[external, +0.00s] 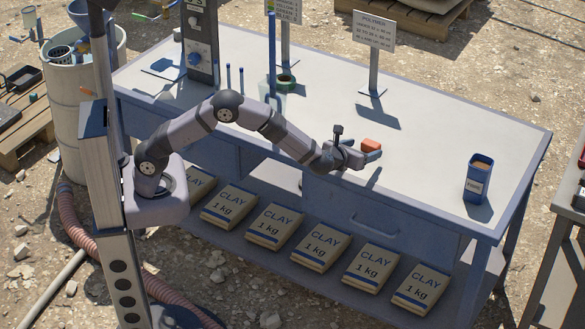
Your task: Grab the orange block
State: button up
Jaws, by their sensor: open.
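A small orange block (371,145) lies on the pale table top (440,145), near the middle of the table. My gripper (371,154) reaches over the table's front edge at the block, with its fingers open. The block shows just behind and between the fingertips. I cannot tell whether a finger touches it. Its lower part is partly hidden by the gripper.
A blue container (479,178) stands on the right of the table. A sign on a post (374,65) stands behind the block. A green tape roll (285,83) and a clear beaker (272,101) stand to the left. Clay bags (321,247) lie on the lower shelf.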

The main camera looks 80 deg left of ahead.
aim_at(367, 146)
jog(key=shift+p+x, duration=0.4)
jog(key=shift+x, duration=2.15)
jog(key=shift+s+a+f, duration=0.1)
jog(key=shift+s, duration=0.05)
jog(key=shift+c, duration=0.6)
jog(key=c, duration=1)
notch_tip(367, 146, up, 10)
jog(key=shift+r, duration=0.1)
